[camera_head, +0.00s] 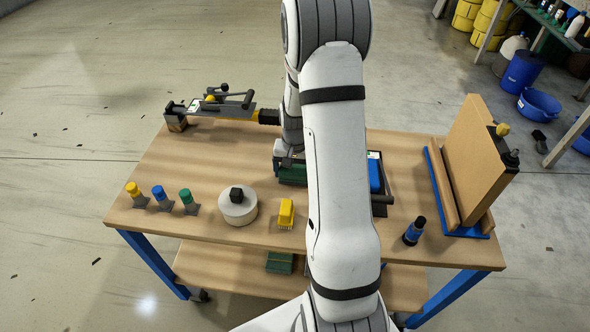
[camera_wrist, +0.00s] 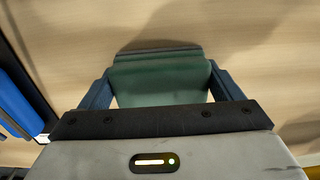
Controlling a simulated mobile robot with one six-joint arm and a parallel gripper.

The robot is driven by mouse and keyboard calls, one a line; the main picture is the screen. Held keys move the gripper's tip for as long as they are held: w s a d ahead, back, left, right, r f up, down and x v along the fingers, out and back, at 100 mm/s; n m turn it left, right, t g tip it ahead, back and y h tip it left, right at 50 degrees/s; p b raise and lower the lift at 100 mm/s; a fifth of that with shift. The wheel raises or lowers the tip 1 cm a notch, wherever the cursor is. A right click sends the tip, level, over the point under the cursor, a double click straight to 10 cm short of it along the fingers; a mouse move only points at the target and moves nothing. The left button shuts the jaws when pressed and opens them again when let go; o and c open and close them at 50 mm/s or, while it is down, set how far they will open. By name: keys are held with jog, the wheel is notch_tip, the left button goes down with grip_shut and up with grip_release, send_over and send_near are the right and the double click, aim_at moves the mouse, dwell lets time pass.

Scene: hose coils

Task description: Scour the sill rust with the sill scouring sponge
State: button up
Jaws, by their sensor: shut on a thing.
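My gripper (camera_wrist: 160,82) is shut on a green block that looks like the scouring sponge (camera_wrist: 158,78), held between two dark blue fingers in the wrist view. The block is at or just above the wooden tabletop, with a shadow close beside it; I cannot tell whether it touches. In the head view a green block (camera_head: 291,174) shows at the left edge of my arm, which hides most of the gripper. I cannot make out the sill rust in either view.

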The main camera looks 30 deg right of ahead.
aim_at(296, 170)
jog(key=shift+f+b, duration=0.3)
jog(key=o, duration=0.7)
jog(key=shift+r, duration=0.1)
jog(key=shift+r+p, duration=0.1)
jog(key=shift+p, duration=0.3)
notch_tip(296, 170, up, 7)
jog(key=shift+r+b, duration=0.1)
jog(key=shift+b, duration=0.65)
jog(key=s+a+r+n+t, duration=0.1)
jog(key=s+a+r+n, duration=0.2)
jog(key=s+a+r, duration=0.4)
jog(key=s+a+r+n+t, duration=0.1)
jog(key=s+a+r+n, duration=0.2)
jog(key=s+a+r, duration=0.4)
jog(key=s, duration=0.5)
jog(key=shift+s+r+n+t, duration=0.2)
jog(key=shift+r+n+t, duration=0.15)
jog(key=shift+n+t, duration=0.05)
